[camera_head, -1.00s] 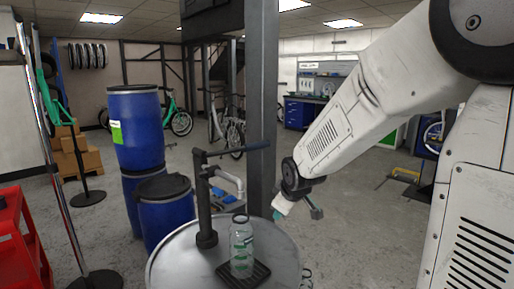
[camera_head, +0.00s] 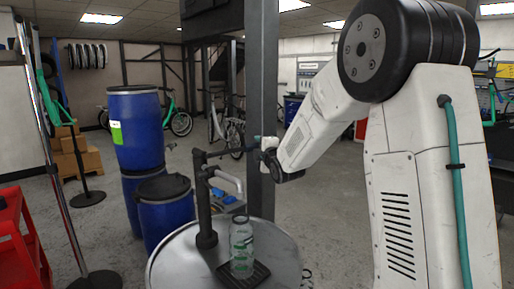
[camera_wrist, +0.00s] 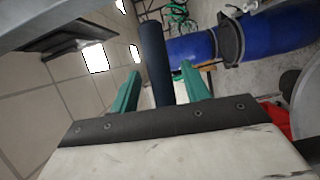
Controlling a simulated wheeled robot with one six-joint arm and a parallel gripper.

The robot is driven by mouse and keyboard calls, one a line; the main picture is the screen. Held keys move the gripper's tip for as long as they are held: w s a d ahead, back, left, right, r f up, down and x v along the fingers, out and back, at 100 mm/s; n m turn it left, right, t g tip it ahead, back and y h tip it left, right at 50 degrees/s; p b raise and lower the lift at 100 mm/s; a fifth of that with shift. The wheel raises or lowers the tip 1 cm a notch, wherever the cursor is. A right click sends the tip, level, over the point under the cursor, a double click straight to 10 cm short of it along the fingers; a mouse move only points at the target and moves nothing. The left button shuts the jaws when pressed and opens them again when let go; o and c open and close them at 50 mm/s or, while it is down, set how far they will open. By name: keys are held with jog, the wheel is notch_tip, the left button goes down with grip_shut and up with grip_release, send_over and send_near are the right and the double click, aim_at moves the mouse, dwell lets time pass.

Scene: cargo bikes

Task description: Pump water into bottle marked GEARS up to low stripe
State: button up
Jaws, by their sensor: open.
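A clear bottle (camera_head: 241,252) with green markings stands upright on a black drip tray (camera_head: 262,270) on the metal drum (camera_head: 190,262). Its lettering is too small to read, and I cannot tell whether it holds water. The dark hand pump (camera_head: 205,215) rises from the drum, with its grey spout (camera_head: 229,180) above the bottle mouth. Its lever handle (camera_head: 235,150) reaches out to the right. My gripper (camera_head: 262,146) is at the handle's outer end. In the wrist view, its teal fingers (camera_wrist: 160,90) are open, one on each side of the blue-black handle (camera_wrist: 155,55). Contact is not clear.
Blue barrels (camera_head: 136,130) stand behind the drum at left. A grey steel post (camera_head: 262,80) rises close behind the handle and my gripper. A red cart (camera_head: 18,245) is at the left edge. Open floor lies right of the drum.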

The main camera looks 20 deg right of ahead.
jog(key=shift+w+d, duration=0.1)
jog(key=shift+w, duration=0.95)
grip_shut()
